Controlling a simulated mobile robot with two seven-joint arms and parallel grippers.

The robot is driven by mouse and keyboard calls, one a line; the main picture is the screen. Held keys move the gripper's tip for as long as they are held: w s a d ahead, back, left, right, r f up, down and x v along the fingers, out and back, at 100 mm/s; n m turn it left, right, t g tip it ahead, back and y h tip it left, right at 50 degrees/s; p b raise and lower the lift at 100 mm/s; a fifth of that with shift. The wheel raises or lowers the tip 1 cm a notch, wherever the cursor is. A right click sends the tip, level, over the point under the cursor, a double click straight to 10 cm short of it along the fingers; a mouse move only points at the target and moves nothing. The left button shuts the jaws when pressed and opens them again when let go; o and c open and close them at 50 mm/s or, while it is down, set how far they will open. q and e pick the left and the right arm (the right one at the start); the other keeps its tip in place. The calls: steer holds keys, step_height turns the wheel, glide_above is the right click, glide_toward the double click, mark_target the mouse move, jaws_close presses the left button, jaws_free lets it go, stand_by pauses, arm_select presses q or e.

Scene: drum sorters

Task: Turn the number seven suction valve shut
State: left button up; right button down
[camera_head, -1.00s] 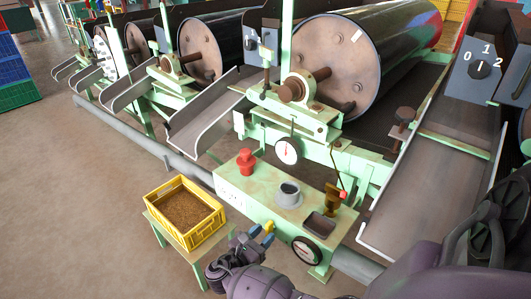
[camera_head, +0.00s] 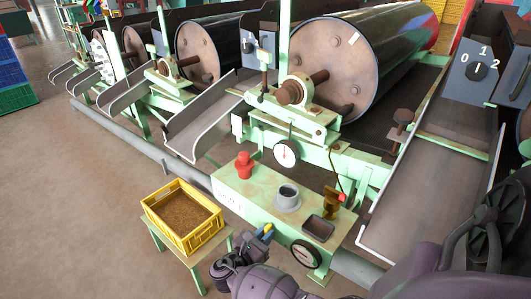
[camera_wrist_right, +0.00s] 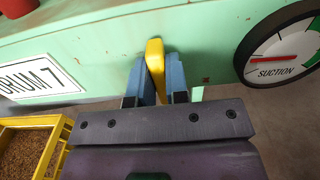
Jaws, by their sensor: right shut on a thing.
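The yellow valve lever (camera_wrist_right: 155,58) sticks out from the front of the pale green box (camera_wrist_right: 110,45), beside the "DRUM 7" sign (camera_wrist_right: 43,78) and the suction gauge (camera_wrist_right: 284,48). My right gripper (camera_wrist_right: 155,78) has its blue fingers on both sides of the lever and is shut on it. In the wrist view the lever runs upright between the fingers. In the head view the right gripper (camera_head: 264,234) is at the box's front, left of the gauge (camera_head: 305,254), and hides most of the lever. The valve's pivot is hidden. My left gripper is not in view.
A yellow crate (camera_head: 220,237) of brown grains sits on a small stand left of the gripper. A large drum (camera_head: 335,65) stands behind.

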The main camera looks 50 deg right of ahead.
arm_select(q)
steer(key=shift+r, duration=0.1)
arm_select(e)
steer(key=shift+w+r+n+p, duration=0.2)
steer(key=shift+r+n+p, duration=0.15)
steer(key=shift+n+p, duration=0.6)
steer(key=n+p, duration=0.2)
steer(key=n, duration=0.1)
steer(key=shift+w+f+n, duration=0.1)
steer(key=shift+n, duration=0.25)
steer(key=shift+n+p, duration=0.3)
steer(key=shift+n, duration=0.6)
steer(key=n, duration=0.2)
steer(key=shift+f+n+p, duration=0.25)
steer(key=shift+n+p, duration=0.05)
steer(key=shift+n, duration=0.1)
steer(key=n, duration=0.3)
steer(key=shift+f+n, duration=0.2)
steer(key=shift+n, duration=0.1)
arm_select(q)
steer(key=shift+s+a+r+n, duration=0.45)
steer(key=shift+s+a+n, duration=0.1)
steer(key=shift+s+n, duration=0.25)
arm_select(e)
steer(key=shift+f+n, duration=0.15)
steer(key=shift+n, duration=1.65)
